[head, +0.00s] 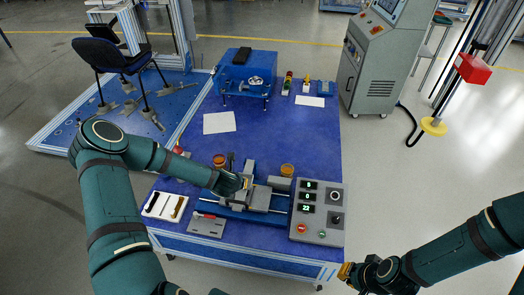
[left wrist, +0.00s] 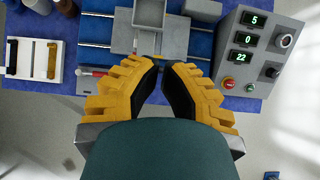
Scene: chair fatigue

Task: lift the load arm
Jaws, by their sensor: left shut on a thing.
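A light grey plate (left wrist: 149,12) stands just beyond. My right gripper (head: 349,272) is off the table's front right corner, clear of the fixture; its finger gap is not clear.
A control box (head: 318,212) with green displays and buttons is right of the fixture. A white tray (head: 165,206) and a grey plate (head: 207,224) lie at the front left. A blue machine (head: 248,72) stands at the back.

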